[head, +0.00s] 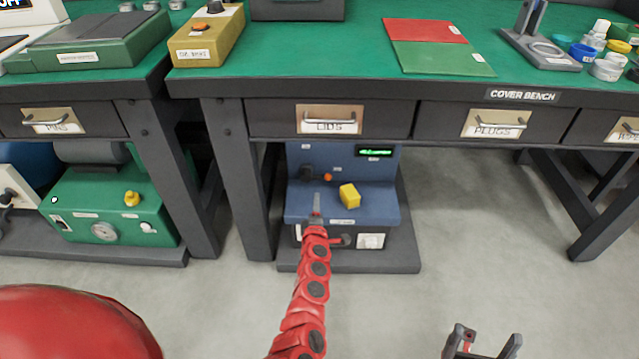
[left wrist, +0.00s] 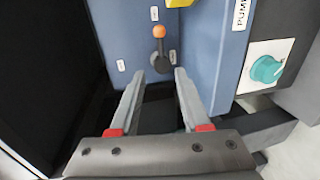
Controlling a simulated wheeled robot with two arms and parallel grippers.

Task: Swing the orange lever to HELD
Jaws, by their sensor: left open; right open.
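The orange lever (head: 328,177) is on the blue panel of a machine under the cover bench. It has an orange ball knob and a dark arm. In the left wrist view the lever (left wrist: 159,33) points up in the picture from its dark pivot. Small white labels sit around it, too small to read. My left gripper (head: 315,210) reaches in front of the machine. In the left wrist view its open fingers (left wrist: 158,80) have the pivot just beyond and between their tips, with the knob farther off; nothing is held. My right gripper (head: 482,343) is open and empty above the floor.
A yellow block (head: 349,195) sits on the blue machine (head: 380,210), right of the lever. The bench (head: 330,75) with drawers overhangs it, with a dark leg (head: 238,180) at left. A green machine (head: 115,215) stands farther left. The floor at right is clear.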

